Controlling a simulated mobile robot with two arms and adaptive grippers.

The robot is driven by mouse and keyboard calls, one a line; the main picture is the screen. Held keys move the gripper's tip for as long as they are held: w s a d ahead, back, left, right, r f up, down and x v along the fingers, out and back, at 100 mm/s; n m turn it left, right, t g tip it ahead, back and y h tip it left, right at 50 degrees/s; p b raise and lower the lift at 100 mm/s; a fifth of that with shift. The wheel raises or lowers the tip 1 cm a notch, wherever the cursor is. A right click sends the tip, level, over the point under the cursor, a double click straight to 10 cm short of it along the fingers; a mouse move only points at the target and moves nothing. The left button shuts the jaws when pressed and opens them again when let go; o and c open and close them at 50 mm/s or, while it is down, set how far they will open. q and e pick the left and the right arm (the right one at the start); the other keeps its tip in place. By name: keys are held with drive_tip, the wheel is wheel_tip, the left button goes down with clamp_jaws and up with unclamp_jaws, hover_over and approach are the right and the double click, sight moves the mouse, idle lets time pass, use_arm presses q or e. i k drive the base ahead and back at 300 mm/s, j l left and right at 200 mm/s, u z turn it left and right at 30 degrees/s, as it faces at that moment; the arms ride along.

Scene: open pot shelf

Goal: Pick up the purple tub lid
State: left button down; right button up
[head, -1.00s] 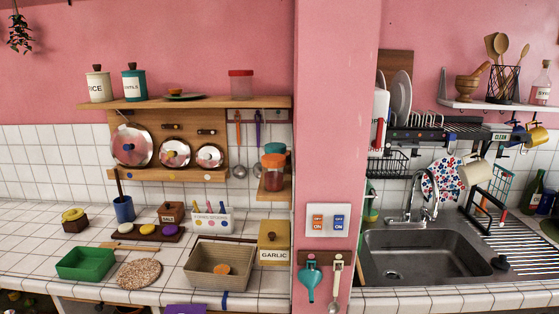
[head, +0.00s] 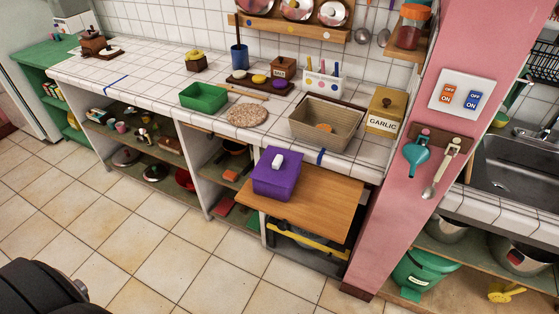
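The purple tub (head: 276,182) stands on a small wooden board in front of the counter in the head view. Its purple lid (head: 267,166) is on top, with a pale handle (head: 277,161) on it. The lid appears closed on the tub. Nothing is touching it. Neither of my grippers can be made out in the head view.
The wooden board (head: 325,203) has bare room right of the tub. A tan basket (head: 327,124), a green bin (head: 204,97) and a garlic box (head: 386,112) stand on the counter behind. A pink pillar (head: 398,180) rises to the right. The tiled floor (head: 150,240) in front is clear.

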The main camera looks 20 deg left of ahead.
sight(278, 167)
drive_tip(key=u, duration=0.75)
drive_tip(key=k+l+u, duration=0.2)
drive_tip(key=k+l, duration=0.05)
drive_tip(key=l, duration=0.1)
